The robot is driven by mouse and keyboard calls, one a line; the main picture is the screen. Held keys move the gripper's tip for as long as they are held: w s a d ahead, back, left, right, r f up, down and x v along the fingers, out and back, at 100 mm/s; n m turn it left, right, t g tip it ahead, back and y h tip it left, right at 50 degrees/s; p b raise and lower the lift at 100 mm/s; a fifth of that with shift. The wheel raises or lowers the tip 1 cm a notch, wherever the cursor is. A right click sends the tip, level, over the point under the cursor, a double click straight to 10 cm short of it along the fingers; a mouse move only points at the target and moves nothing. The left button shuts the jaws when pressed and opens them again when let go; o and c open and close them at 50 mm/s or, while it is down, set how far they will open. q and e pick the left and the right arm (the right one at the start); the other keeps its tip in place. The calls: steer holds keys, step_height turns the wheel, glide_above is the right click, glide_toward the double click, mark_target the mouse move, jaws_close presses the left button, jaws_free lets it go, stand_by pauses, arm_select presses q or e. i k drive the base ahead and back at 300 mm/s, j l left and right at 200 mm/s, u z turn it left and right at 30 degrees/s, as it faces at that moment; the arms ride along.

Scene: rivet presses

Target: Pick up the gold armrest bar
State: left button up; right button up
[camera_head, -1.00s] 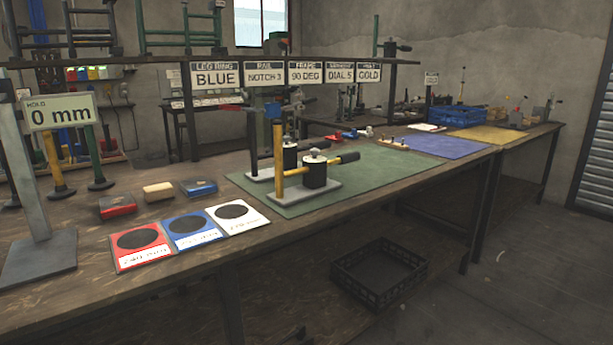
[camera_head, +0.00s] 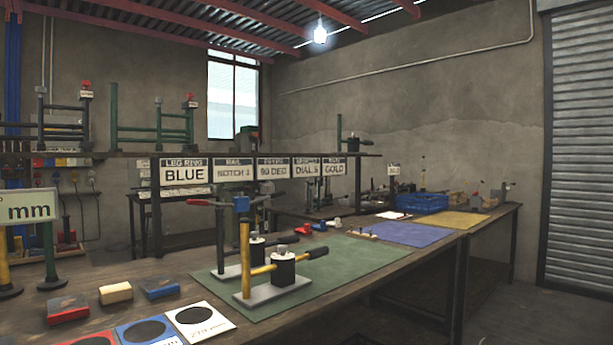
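Neither of my grippers is in the head view. Two similar fixtures stand on the green mat (camera_head: 345,268). The farther fixture has a dark post (camera_head: 220,240) and is partly hidden.
Red, tan and blue blocks (camera_head: 160,288) lie left of the mat, near coloured cards (camera_head: 200,318). A blue mat (camera_head: 410,234), yellow mat (camera_head: 447,219) and blue crate (camera_head: 422,203) lie farther right. A shelf with signs (camera_head: 130,154) spans the bench. Floor at right is clear.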

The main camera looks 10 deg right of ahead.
mark_target(285, 281)
steer(key=i+l+u, duration=0.1)
steer(key=u, duration=0.3)
steer(key=i+l+u, duration=0.1)
steer(key=u, duration=0.3)
steer(key=l+u, duration=0.2)
steer(key=u, duration=0.2)
steer(key=i+l+u, duration=0.2)
steer(key=l, duration=0.35)
steer(key=l+u, duration=0.25)
steer(key=l, duration=0.3)
